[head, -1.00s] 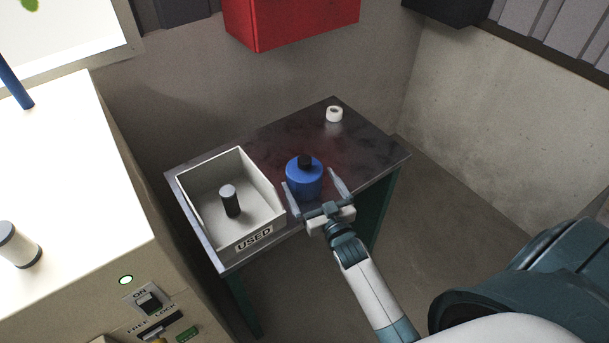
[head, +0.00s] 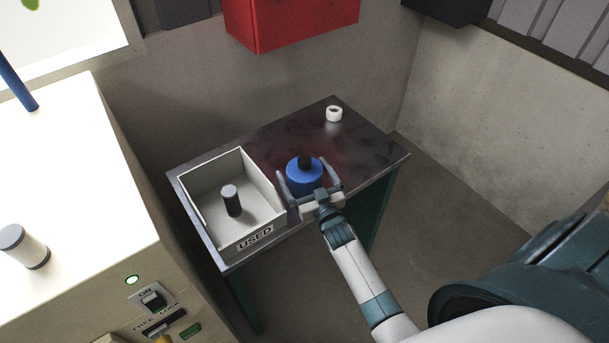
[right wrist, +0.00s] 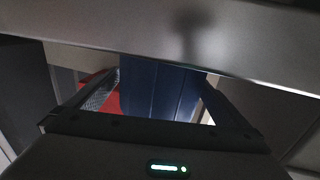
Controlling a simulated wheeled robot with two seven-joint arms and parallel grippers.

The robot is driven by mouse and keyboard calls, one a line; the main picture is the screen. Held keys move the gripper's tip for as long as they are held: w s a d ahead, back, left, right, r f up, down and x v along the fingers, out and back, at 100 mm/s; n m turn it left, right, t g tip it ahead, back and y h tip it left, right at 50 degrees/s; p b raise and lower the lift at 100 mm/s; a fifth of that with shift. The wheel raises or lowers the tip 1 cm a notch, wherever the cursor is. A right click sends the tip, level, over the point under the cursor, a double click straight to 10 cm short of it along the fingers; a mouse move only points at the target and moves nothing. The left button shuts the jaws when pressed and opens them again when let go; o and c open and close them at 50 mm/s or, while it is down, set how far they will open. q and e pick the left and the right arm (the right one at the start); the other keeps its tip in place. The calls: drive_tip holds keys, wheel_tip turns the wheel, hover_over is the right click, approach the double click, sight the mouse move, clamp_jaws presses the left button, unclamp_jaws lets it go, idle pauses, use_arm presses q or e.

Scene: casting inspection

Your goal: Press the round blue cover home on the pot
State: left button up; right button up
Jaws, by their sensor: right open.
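My right gripper (head: 308,182) is open, with one finger on each side of the blue body, low down near the table. In the right wrist view the dark blue side (right wrist: 160,92) fills the space between the fingers. Whether the fingers touch it cannot be told. My left gripper is not in view.
A pale open bin (head: 262,185) marked USED stands just left, holding a dark cylinder (head: 232,200). A white bench (head: 75,180) with a control panel is at left. The table's right side is clear.

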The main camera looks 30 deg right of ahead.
sight(306, 168)
drive_tip(key=c, duration=1.2)
drive_tip(key=shift+o, duration=0.2)
drive_tip(key=shift+r, duration=0.1)
drive_tip(key=shift+r, duration=0.75)
wheel_tip(306, 168, up, 2)
drive_tip(key=shift+r+b, duration=0.1)
drive_tip(key=shift+b, duration=0.45)
drive_tip(key=s+d+r+b, duration=0.2)
drive_tip(key=s+d+r, duration=0.4)
drive_tip(key=d, duration=0.4)
drive_tip(key=shift+r+b, duration=0.35)
drive_tip(key=shift+r, duration=0.25)
drive_tip(key=shift+s+a, duration=0.1)
drive_tip(key=shift+a, duration=0.05)
